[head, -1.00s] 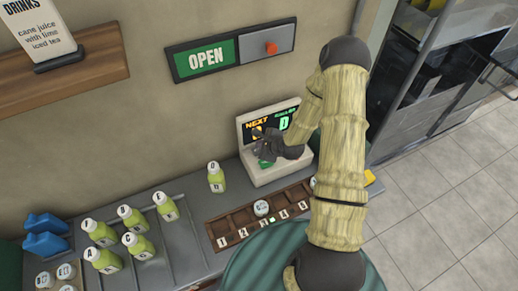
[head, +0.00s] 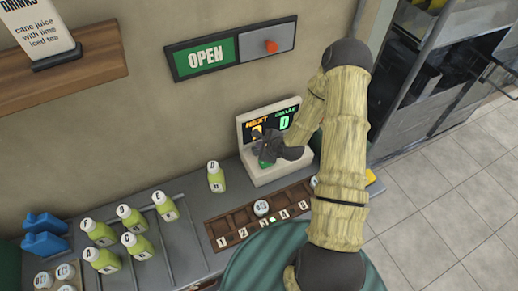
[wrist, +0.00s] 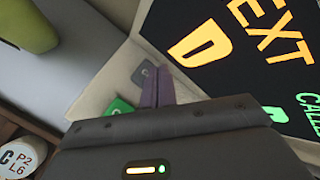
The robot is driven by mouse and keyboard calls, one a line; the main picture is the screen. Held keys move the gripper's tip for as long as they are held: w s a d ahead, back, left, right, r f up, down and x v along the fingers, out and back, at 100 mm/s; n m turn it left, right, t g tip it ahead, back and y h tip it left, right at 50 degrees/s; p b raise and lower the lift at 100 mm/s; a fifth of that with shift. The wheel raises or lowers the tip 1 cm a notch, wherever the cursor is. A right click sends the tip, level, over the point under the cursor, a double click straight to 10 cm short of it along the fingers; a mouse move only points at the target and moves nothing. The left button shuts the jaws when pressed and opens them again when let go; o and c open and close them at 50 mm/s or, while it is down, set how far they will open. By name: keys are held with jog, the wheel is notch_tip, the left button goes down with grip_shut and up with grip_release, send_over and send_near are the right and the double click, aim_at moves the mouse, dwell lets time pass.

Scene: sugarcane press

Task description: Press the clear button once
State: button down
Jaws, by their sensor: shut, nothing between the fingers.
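The cream terminal (head: 268,175) stands against the wall, with a black screen (head: 284,121) showing NEXT and an orange D, and a green D beside it. In the wrist view, its sloped front carries a grey key marked C (wrist: 142,75) and a green key (wrist: 115,106). My gripper (wrist: 157,74) is shut and empty. Its fingertips are right beside the grey key, on its right in the wrist view. I cannot tell whether they touch the panel. In the head view, my gripper (head: 266,153) hides the grey key and most of the green key.
Several green juice bottles (head: 138,245) stand on the counter at left. A single bottle (head: 216,177) stands left of the terminal. A wooden numbered rack (head: 240,222) holding a round-capped item (head: 261,208) lies in front. The OPEN sign (head: 206,57) hangs above.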

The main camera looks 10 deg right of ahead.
jog(key=shift+s+r, duration=0.1)
jog(key=shift+s, duration=0.05)
jog(key=shift+f+b, duration=0.35)
jog(key=shift+f, duration=0.2)
dwell(0.6)
jog(key=shift+r+p, duration=0.75)
jog(key=shift+r, duration=0.2)
notch_tip(320, 180, up, 5)
jog(key=p, duration=0.4)
dwell(1.0)
